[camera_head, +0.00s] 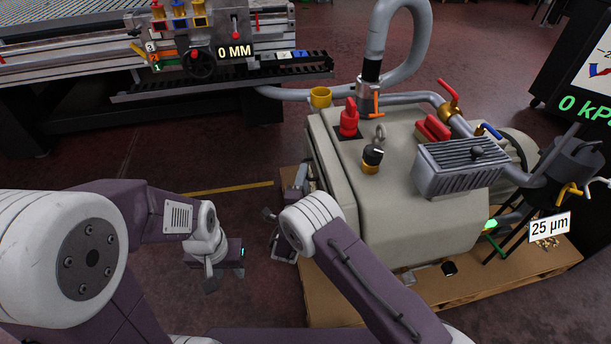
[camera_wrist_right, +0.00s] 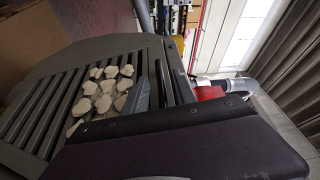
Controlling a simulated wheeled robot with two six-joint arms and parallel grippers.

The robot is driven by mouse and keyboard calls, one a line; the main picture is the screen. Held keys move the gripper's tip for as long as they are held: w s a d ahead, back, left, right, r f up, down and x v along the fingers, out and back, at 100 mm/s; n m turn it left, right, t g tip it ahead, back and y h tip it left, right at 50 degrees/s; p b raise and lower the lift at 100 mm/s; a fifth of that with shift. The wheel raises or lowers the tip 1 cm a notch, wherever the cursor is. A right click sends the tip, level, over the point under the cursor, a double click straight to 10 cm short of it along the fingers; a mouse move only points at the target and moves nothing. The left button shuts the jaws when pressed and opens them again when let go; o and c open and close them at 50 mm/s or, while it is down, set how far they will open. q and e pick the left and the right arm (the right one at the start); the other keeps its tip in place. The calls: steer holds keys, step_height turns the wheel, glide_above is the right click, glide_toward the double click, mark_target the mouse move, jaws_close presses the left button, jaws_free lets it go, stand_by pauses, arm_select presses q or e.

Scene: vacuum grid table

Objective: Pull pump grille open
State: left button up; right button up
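The beige pump (camera_head: 400,200) stands on a wooden pallet. In the right wrist view a dark slatted grille (camera_wrist_right: 42,115) fills the left and middle, with several off-white chunks (camera_wrist_right: 100,90) on its slats. The grille's front is not clearly visible in the head view. My right gripper (camera_head: 276,236) is beside the pump's left side, partly hidden by its wrist. In the wrist view its grey finger parts (camera_wrist_right: 150,90) are close over the grille. I cannot tell whether they touch or grip it. My left gripper (camera_head: 212,272) hangs over the floor, apart from the pump; its opening is unclear.
Pipes, a red valve handle (camera_head: 448,92) and a finned grey box (camera_head: 458,166) crowd the pump's top and right. The pallet (camera_head: 325,292) juts out in front. A slatted machine table (camera_head: 60,60) stands at the back left. Dark floor is clear between them.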

steer(key=shift+x, duration=1.05)
jaws_close()
stand_by(0.6)
